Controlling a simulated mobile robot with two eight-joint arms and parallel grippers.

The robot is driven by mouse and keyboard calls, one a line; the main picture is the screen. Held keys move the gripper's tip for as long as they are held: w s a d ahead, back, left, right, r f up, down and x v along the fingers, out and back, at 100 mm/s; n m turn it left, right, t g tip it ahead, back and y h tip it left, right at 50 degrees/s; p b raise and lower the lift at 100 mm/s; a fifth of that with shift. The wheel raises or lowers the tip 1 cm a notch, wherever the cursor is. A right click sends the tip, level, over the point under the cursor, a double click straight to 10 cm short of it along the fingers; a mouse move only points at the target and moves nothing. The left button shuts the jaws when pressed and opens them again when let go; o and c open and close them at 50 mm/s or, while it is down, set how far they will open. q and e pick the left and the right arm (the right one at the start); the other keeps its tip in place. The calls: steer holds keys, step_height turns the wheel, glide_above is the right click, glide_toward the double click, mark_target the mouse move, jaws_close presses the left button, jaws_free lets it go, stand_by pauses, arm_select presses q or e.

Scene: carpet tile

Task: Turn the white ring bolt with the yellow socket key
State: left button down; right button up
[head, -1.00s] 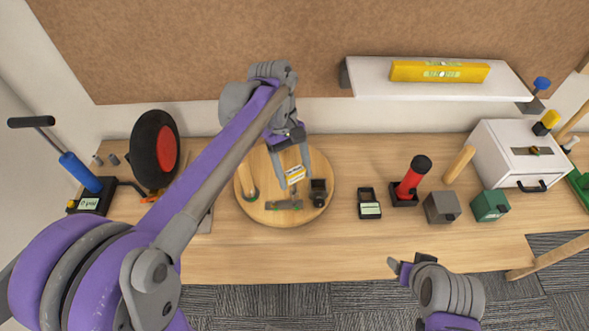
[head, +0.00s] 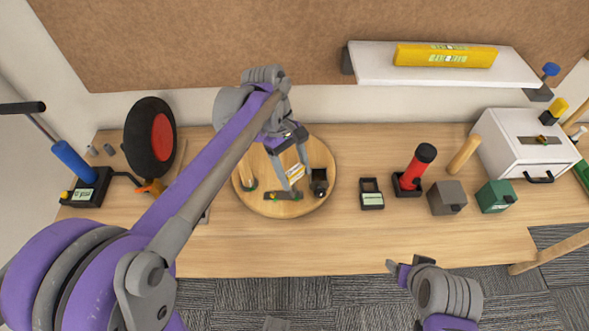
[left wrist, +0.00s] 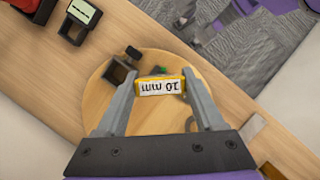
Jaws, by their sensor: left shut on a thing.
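My left gripper (head: 296,178) is shut on the yellow socket key (head: 296,171), a block with a white label. The key is over the round wooden board, close to a low grey plate (head: 283,196) with small coloured parts, one green. I cannot make out the white ring bolt; the key and fingers hide part of the plate. Whether the key touches anything is unclear. My right gripper (head: 399,268) is at the front edge of the bench, its jaws unclear.
The round board (head: 262,207) also carries a dark clamp-like block (head: 319,183) and a wooden cylinder (head: 246,176). To the right stand a small black display box (head: 371,194) and a red-handled tool (head: 414,170). A black-and-red wheel (head: 151,138) stands left. The front bench strip is clear.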

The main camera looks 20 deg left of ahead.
arm_select(q)
steer(key=n+t, duration=0.1)
steer(key=n, duration=0.2)
steer(key=n+t, duration=0.1)
steer(key=n, duration=0.1)
steer(key=shift+n+h, duration=0.4)
steer(key=n+t, duration=0.2)
steer(key=n, duration=0.2)
steer(key=shift+r+n, duration=0.1)
steer(key=shift+n, duration=0.3)
steer(key=n+t+y, duration=0.1)
steer(key=n, duration=0.3)
steer(key=n+t+y, duration=0.1)
steer(key=n, duration=0.3)
steer(key=shift+w+n, duration=0.1)
steer(key=shift+n, duration=0.3)
arm_select(e)
steer(key=shift+r, duration=0.15)
arm_select(q)
steer(key=shift+m, duration=0.6)
steer(key=shift+r+p, duration=1.5)
steer(key=shift+r, duration=0.75)
arm_select(e)
steer(key=r, duration=0.1)
steer(key=w+r, duration=0.1)
steer(key=r, duration=0.1)
steer(key=shift+w+r, duration=0.25)
steer(key=shift+r, duration=0.1)
